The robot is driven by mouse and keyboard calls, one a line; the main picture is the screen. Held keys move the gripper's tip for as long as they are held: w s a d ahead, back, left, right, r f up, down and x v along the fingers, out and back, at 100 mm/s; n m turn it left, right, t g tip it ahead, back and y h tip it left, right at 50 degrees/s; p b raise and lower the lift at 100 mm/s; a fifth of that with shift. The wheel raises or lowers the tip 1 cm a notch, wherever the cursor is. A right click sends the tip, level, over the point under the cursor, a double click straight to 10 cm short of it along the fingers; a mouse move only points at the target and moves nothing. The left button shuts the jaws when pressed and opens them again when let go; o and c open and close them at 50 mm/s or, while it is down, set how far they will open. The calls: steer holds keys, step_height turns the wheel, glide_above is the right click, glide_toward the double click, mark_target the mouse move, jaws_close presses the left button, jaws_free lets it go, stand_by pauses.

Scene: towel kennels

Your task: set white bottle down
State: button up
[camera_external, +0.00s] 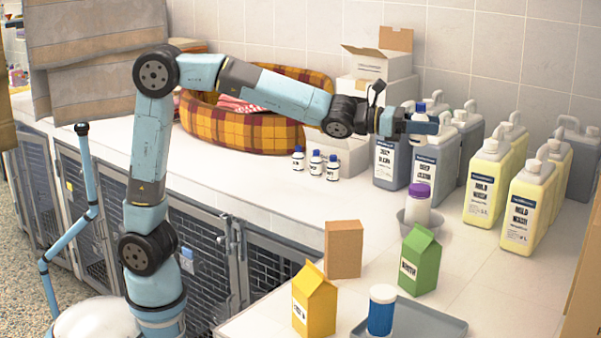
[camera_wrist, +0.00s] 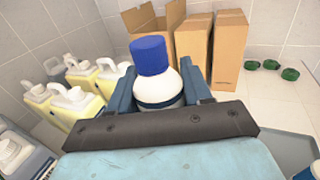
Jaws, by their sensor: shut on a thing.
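A white bottle with a blue cap (camera_wrist: 160,88) stands upright between the two fingers of my gripper (camera_wrist: 160,92) in the wrist view. The gripper is shut on it. In the external view my gripper (camera_external: 425,126) reaches in from the left at the row of jugs, and the held bottle (camera_external: 419,117) shows partly behind the fingers. Its base is hidden in the wrist view, and I cannot tell its exact height above the counter. Several similar small white bottles with blue caps (camera_external: 316,163) stand on the counter to the left.
Blue-grey jugs (camera_external: 391,163) and yellow jugs (camera_external: 488,182) crowd around and right of the gripper. A purple-capped tub (camera_external: 418,206) sits in a bowl in front. Cartons (camera_external: 421,262) and a grey tray (camera_external: 433,326) are nearer. The counter left of the bowl (camera_external: 360,205) is clear.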

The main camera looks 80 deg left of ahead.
step_height(320, 180, down, 19)
steer(key=w+f, duration=0.3)
steer(key=w, duration=0.1)
steer(key=w+d+f, duration=0.1)
steer(key=w+f, duration=0.2)
steer(key=w, duration=0.1)
steer(key=w+d+f, duration=0.1)
steer(key=w+f, duration=0.2)
steer(key=w, duration=0.1)
steer(key=shift+w+d+f, duration=0.15)
steer(key=shift+w+f, duration=0.05)
steer(key=shift+w, duration=0.15)
steer(key=shift+w+d+f, duration=0.15)
steer(key=shift+w+f, duration=0.25)
steer(key=shift+f, duration=0.1)
step_height(320, 180, down, 3)
steer(key=shift+w+f, duration=0.1)
steer(key=o, duration=1.1)
steer(key=v, duration=1.2)
